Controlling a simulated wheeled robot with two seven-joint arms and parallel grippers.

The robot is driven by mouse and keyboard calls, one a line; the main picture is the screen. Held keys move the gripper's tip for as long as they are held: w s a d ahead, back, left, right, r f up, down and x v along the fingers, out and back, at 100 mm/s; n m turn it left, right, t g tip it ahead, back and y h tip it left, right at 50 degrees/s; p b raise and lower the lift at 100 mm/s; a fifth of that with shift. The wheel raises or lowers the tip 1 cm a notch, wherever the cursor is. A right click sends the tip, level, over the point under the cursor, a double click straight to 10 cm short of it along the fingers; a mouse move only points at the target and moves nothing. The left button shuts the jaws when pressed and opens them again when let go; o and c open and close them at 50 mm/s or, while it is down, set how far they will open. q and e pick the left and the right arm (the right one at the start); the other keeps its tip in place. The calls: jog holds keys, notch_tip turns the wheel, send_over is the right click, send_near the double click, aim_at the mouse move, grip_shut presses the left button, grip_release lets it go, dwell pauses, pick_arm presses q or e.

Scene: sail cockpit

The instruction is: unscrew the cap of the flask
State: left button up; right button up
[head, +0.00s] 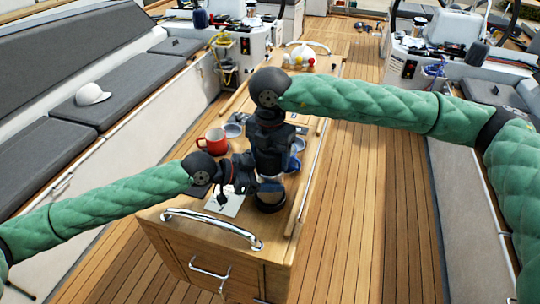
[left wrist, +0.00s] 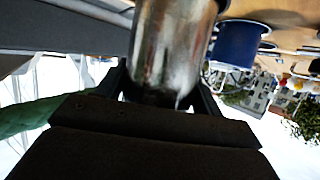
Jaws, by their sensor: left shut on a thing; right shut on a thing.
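The flask is a bare metal cylinder in the left wrist view (left wrist: 170,50). My left gripper (left wrist: 163,92) is shut on it, one finger on each side of its body. In the head view my left gripper (head: 238,178) reaches in from the left, low, near the front end of the table. My right gripper (head: 272,150) points down from above at the same spot and is shut on the flask's cap. The cap itself is hidden behind the right gripper, and most of the flask is hidden by my grippers in the head view.
A red mug (head: 213,141) stands left of the grippers on the wooden table (head: 165,215). A blue mug (left wrist: 238,45) is close beside the flask. A chrome rail (head: 212,226) crosses the table's front end. Several small balls lie at the far end.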

jog(key=o, duration=1.1)
jog(key=shift+r, duration=2.2)
jog(key=shift+c, duration=0.6)
jog(key=shift+r+m, duration=0.75)
jog(key=shift+m, duration=0.45)
notch_tip(320, 180, up, 2)
jog(key=m, duration=0.4)
jog(key=shift+f, duration=3.95)
